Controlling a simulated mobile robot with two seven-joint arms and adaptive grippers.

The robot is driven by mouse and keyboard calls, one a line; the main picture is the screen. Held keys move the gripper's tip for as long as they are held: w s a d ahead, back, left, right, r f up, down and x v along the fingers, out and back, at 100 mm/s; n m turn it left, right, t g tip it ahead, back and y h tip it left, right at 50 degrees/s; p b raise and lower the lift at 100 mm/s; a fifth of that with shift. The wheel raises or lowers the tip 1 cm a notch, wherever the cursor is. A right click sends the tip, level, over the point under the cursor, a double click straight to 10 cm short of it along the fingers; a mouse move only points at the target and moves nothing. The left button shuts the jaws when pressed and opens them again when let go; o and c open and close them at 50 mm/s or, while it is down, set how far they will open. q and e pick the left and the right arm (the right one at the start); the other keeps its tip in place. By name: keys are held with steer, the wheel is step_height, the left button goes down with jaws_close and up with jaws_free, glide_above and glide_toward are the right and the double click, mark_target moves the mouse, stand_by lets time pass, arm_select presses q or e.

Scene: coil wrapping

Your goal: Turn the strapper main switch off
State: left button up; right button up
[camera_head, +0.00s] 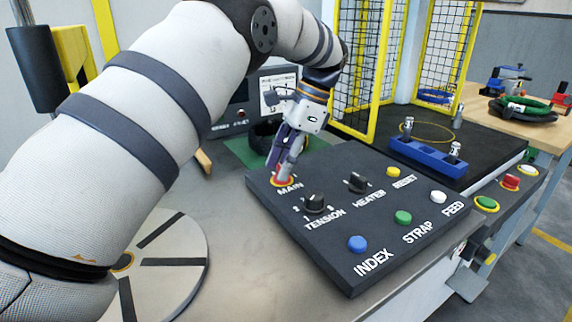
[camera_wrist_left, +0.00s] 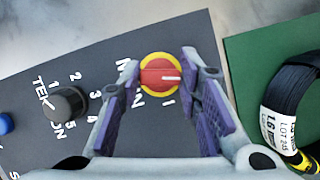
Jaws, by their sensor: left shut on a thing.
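The main switch (camera_head: 281,182) is a red knob on a yellow ring at the back left corner of the dark control panel (camera_head: 330,238), above the word MAIN. In the left wrist view the switch (camera_wrist_left: 160,76) shows a white mark on its red bar, pointing to the picture's right. My left gripper (camera_head: 288,172) reaches down over the switch from behind and is shut on it. In the left wrist view its purple-padded fingers (camera_wrist_left: 160,72) stand on either side of the knob. My right gripper is not in view.
The tension knob (camera_head: 315,203) and heater knob (camera_head: 357,183) sit close to the switch. Blue index (camera_head: 357,243), green strap (camera_head: 403,217), white feed (camera_head: 438,196) and yellow reset (camera_head: 393,172) buttons share the panel. A black coil (camera_wrist_left: 290,105) with a label lies on a green mat (camera_wrist_left: 250,50).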

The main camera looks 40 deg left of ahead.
arm_select(q)
steer(key=shift+f+n+g+h+b, duration=0.15)
steer(key=shift+n+g+h+b, duration=0.3)
steer(key=shift+n, duration=1.15)
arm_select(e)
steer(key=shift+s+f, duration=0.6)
arm_select(q)
steer(key=o, duration=1.1)
steer(key=shift+o, duration=0.2)
steer(key=shift+r, duration=0.2)
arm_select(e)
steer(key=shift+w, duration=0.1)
